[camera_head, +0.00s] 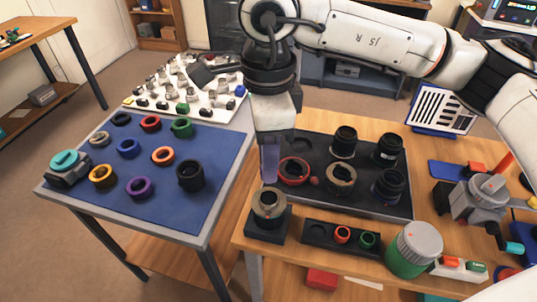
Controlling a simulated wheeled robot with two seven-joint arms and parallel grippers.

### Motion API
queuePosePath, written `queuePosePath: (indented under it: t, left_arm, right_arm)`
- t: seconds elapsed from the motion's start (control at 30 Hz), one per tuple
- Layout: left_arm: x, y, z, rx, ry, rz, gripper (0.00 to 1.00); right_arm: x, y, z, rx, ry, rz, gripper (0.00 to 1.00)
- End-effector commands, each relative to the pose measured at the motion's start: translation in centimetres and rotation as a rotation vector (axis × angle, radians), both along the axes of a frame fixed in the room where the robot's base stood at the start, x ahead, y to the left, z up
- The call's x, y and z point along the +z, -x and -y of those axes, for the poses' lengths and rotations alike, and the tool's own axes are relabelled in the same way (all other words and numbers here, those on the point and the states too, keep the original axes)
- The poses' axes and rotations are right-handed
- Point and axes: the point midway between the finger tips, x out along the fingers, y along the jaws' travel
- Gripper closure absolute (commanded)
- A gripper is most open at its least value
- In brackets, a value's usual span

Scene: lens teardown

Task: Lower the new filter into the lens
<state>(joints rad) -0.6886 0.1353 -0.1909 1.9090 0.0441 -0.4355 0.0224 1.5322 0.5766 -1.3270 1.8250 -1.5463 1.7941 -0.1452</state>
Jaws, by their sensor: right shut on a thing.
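A lens (265,210) with a tan-grey upper ring stands upright in a square black holder (267,232) at the front left of the wooden table. My right gripper (269,180) points straight down, with its fingertips just above the lens mouth. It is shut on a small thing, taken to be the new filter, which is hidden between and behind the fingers. I cannot tell whether the filter touches the lens. My left gripper is not in view.
A dark tray (315,200) behind holds several black lens barrels and a red ring (294,170). A small black holder (325,246) with red and green rings and a green-white jar (414,250) stand to the right. A blue mat (215,150) with coloured rings lies left.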

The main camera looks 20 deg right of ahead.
Motion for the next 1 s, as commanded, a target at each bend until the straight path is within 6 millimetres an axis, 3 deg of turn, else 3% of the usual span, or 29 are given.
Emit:
queuePosePath:
  t: [0.5,1.0]
  left_arm:
    - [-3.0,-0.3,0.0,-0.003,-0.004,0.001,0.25]
    - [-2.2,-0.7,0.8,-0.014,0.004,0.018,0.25]
  right_arm:
    - [-5.0,0.0,0.0,0.002,0.000,0.000,0.99]
    - [-5.4,0.0,0.0,0.003,0.000,0.000,0.99]
